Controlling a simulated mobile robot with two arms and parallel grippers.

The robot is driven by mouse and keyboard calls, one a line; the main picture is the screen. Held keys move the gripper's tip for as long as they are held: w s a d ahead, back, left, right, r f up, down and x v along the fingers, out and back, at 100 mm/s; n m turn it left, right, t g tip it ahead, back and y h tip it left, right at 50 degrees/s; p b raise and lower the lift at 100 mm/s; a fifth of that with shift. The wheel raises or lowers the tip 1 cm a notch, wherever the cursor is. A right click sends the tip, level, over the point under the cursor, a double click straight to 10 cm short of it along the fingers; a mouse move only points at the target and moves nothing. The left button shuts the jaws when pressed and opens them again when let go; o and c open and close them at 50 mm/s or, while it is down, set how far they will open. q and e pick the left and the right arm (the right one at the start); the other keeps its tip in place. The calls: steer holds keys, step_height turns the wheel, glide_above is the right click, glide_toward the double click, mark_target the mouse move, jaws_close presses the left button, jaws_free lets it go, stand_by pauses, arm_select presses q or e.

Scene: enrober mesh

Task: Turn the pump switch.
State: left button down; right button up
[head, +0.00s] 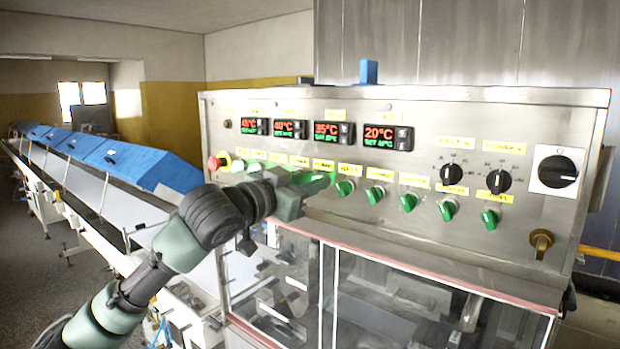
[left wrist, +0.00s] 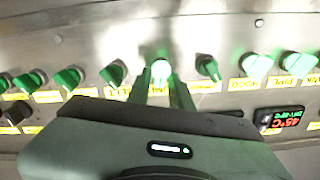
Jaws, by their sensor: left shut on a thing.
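A row of green rotary switches runs along the lower part of the steel control panel (head: 270,180). My left gripper (head: 310,179) reaches in from the left against this row and hides some of the switches in the head view. In the left wrist view my left gripper (left wrist: 162,88) is shut on one brightly lit green switch (left wrist: 161,69), with a finger on each side. A yellow label lies by it, partly covered by the fingers. I cannot read it, so I cannot tell whether this is the pump switch. My right gripper is not in view.
Neighbouring green switches (left wrist: 113,73) (left wrist: 207,67) sit close on both sides. A glazed cabinet (head: 390,300) lies below. A conveyor with blue covers (head: 140,163) runs off left.

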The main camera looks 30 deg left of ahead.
arm_select(q)
steer(key=shift+d+m+p, duration=0.1)
steer(key=shift+m+p, duration=0.35)
steer(key=shift+m, duration=1.15)
steer(key=c, duration=1.5)
jaws_free()
steer(key=s+b, duration=0.4)
steer(key=s, duration=0.1)
steer(key=s+b, duration=0.2)
steer(key=b, duration=0.1)
steer(key=shift+s+a+f, duration=0.1)
steer(key=shift+s+a, duration=0.2)
steer(key=shift+s, duration=0.1)
